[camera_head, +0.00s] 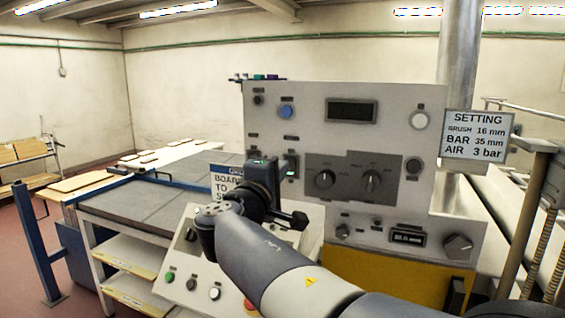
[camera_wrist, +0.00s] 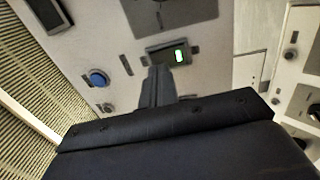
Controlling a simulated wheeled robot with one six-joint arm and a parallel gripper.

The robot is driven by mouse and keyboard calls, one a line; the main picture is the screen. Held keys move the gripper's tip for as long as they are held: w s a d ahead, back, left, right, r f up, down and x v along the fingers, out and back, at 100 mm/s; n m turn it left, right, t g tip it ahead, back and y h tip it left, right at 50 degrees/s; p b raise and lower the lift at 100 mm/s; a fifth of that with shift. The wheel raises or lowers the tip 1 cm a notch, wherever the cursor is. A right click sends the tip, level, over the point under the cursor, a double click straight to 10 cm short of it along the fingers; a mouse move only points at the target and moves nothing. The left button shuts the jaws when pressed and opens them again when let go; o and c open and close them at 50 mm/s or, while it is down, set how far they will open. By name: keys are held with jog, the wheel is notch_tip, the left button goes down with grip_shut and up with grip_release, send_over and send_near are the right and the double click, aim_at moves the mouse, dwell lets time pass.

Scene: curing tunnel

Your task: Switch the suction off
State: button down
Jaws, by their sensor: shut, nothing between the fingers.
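A small dark switch with a lit green face (camera_head: 291,168) sits on the grey control panel (camera_head: 300,115), left of two large black knobs. It also shows in the wrist view (camera_wrist: 180,56), its green light on. I cannot read which label belongs to the suction. My gripper (camera_head: 277,170) is at the panel just left of this switch. In the wrist view my gripper (camera_wrist: 159,70) is shut and empty, its tips at the lower left edge of the switch housing. I cannot tell whether they touch it. My gripper hides part of the panel around there.
A blue button (camera_head: 287,112) and a dark display (camera_head: 351,111) are above. A lower sloped panel (camera_head: 180,255) with several buttons is below my arm. A setting sign (camera_head: 478,134) hangs at right. A grey table (camera_head: 130,205) stands at left.

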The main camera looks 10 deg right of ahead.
jog(key=shift+w+d, duration=0.35)
jog(key=shift+w, duration=0.15)
jog(key=shift+r+p, duration=0.15)
jog(key=shift+p, duration=0.15)
jog(key=shift+w+d+r+g+p, duration=0.15)
jog(key=shift+r+g+p, duration=0.2)
jog(key=shift+p, duration=0.6)
jog(key=shift+g+y, duration=0.25)
jog(key=shift+y, duration=0.25)
jog(key=shift+r, duration=0.25)
